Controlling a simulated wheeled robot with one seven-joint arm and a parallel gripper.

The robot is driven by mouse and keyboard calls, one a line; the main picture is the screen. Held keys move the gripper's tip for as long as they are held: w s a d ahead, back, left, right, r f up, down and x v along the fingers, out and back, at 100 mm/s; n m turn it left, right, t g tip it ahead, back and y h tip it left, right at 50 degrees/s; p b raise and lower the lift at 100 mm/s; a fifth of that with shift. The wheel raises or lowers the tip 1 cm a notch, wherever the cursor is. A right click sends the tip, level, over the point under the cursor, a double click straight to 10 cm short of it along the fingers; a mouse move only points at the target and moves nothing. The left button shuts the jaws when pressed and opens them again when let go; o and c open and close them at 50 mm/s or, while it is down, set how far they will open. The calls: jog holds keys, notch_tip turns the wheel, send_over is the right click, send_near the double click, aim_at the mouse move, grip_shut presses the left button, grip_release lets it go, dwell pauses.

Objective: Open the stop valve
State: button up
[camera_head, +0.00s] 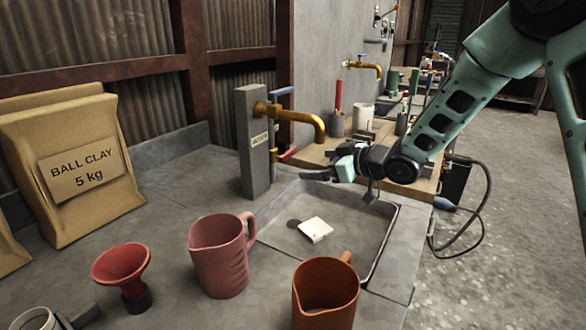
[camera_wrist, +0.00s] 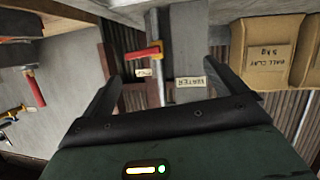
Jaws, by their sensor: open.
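A small red-handled valve (camera_head: 288,153) sits low on the right side of the grey post (camera_head: 252,150), below the brass tap (camera_head: 300,118) with its blue lever (camera_head: 281,91). I take the red-handled one to be the stop valve. In the wrist view its red lever (camera_wrist: 142,53) lies crosswise at a brass stem, beside a small tag and the WATER label (camera_wrist: 190,82). My gripper (camera_head: 318,174) is open and empty, right of and slightly below the red handle. In the wrist view the red lever shows between the spread fingers (camera_wrist: 165,75), apart from them.
A pink jug (camera_head: 218,260), an orange jug (camera_head: 325,290) and a red funnel (camera_head: 122,268) stand in front. Clay bags (camera_head: 85,165) stand left. A wooden bench with tools is behind my arm.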

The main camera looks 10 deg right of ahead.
jog(key=w+d+f+n+t+y+b, duration=0.1)
jog(key=d+f+y+b, duration=0.15)
jog(key=d, duration=0.45)
jog(key=y+p, duration=0.2)
send_near(290, 154)
jog(key=x, duration=0.9)
jog(key=c, duration=1.4)
jog(key=shift+n+b, duration=0.3)
jog(key=shift+b, duration=0.1)
